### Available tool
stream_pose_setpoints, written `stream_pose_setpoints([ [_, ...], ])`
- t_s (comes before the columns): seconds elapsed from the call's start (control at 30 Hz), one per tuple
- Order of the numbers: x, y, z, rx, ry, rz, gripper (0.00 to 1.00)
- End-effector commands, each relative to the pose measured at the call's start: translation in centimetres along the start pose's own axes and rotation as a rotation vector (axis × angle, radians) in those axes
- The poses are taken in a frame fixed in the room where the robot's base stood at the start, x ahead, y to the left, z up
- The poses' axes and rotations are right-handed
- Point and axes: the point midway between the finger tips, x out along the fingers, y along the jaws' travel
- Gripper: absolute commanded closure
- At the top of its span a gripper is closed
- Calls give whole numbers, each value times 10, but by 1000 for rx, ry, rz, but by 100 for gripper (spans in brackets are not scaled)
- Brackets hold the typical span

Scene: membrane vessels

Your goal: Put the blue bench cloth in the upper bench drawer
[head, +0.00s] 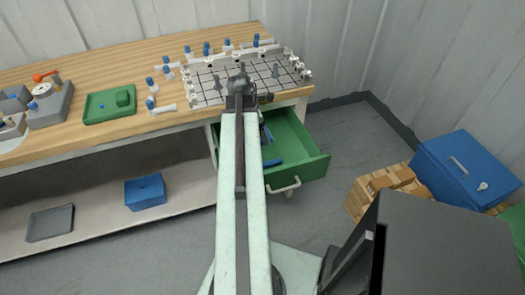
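The green bench drawer (312,163) is pulled open at the right end of the wooden bench. Blue pieces (273,162) lie inside it, partly hidden by my arm; I cannot tell whether one is the cloth. I make out no thing that is clearly the blue bench cloth. My gripper (241,80) is above the gridded plate (205,89) near the bench's front right edge. The arm is seen from behind, and I cannot tell whether the fingers are open or hold anything.
Blue-capped vessels (166,68) stand around the plate. A green tray (94,117) and a grey device (50,106) are further left. A blue box (146,191) and dark tray (50,223) are on the lower shelf. A blue case (467,170) and wooden crate (361,203) stand right.

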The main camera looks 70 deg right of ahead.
Motion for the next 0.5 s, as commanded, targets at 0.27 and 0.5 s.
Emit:
stream_pose_setpoints([
  [0.27, 38, 0, -11, 1, 0, 0, 56],
  [0.5, 69, 0, -20, 1, 0, 0, 56],
])
